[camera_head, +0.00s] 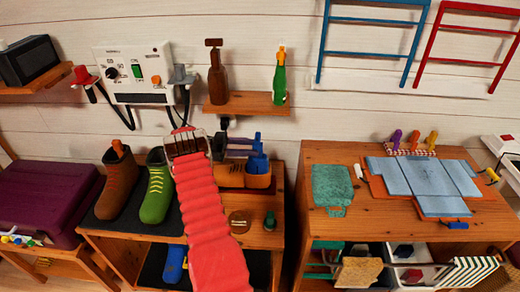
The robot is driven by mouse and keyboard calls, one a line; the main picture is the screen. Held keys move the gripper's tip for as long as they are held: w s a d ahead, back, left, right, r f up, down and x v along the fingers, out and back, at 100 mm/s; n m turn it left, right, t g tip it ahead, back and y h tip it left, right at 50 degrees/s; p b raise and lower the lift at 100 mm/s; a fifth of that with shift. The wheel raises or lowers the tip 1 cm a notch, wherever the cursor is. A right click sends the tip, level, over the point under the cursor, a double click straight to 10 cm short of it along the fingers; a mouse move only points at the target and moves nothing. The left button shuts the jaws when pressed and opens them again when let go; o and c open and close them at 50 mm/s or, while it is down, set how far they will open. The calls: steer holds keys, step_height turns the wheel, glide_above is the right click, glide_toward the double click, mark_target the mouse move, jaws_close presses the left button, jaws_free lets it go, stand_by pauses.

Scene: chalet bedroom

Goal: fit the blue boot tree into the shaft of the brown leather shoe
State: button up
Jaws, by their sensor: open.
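My gripper (186,138) is at the far end of my red-sleeved arm, above the shoe bench; its fingers are small and hard to make out, and it looks open and empty. A brown boot (118,188) stands upright at the left of the bench, with an orange piece in its shaft.
A green boot (156,190) stands close left of my arm. A wall shelf (246,103) with two bottles overhangs the bench (262,236). A cluttered table (310,240) is at right.

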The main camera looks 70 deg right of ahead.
steer(key=shift+w+a, duration=0.15)
steer(key=shift+w, duration=0.45)
steer(key=shift+w, duration=0.1)
stand_by(0.5)
